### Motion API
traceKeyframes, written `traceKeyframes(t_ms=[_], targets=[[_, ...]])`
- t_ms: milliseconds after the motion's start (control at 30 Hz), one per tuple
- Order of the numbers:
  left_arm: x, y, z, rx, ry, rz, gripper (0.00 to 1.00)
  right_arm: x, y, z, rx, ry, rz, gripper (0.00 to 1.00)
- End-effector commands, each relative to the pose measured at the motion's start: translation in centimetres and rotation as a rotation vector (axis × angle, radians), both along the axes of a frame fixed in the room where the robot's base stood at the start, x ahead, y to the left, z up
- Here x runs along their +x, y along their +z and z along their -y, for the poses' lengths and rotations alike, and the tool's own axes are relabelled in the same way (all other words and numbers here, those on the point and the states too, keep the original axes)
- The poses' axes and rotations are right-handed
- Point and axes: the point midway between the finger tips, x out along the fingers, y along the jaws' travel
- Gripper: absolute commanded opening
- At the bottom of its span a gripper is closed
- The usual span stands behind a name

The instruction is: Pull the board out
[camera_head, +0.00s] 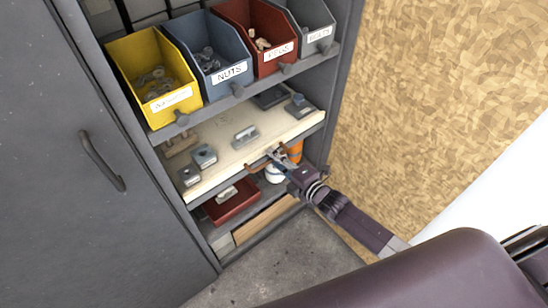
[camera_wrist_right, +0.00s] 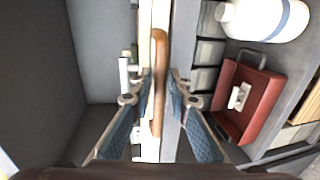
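The board (camera_head: 222,160) is a pale wooden shelf in the grey cabinet, below the bins. Its front edge carries a brown bar handle (camera_head: 256,164). My right gripper (camera_head: 276,155) is at the right part of this handle. In the right wrist view the handle (camera_wrist_right: 159,60) runs between the two fingertips (camera_wrist_right: 161,82), one on each side. The fingers stand apart, with narrow gaps to the handle; firm contact does not show. Small metal and dark items, such as a block (camera_head: 204,156), lie on the board. My left gripper is not in view.
Above the board stand yellow (camera_head: 150,80), blue, red and grey bins. Below it are a red tray (camera_head: 231,203), also in the wrist view (camera_wrist_right: 250,100), a white container (camera_wrist_right: 265,18) and an orange item (camera_head: 295,151). A closed cabinet door (camera_head: 80,200) is left; a chipboard wall (camera_head: 440,90) is right.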

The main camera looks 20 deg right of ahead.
Motion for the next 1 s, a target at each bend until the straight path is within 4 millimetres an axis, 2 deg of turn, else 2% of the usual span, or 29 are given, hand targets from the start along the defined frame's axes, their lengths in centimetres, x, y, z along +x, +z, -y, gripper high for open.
traceKeyframes(t_ms=[233,400,833,1000], targets=[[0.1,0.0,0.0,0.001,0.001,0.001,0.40,0.1,0.0,0.0,0.000,0.000,0.001,0.17],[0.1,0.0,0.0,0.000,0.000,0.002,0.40,0.0,0.0,0.0,0.001,0.000,0.000,0.00],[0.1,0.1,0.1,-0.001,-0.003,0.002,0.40,-0.1,0.0,0.1,0.001,0.000,-0.001,0.00],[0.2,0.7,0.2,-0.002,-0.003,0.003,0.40,-1.4,0.0,0.5,-0.001,-0.001,-0.004,0.00]])
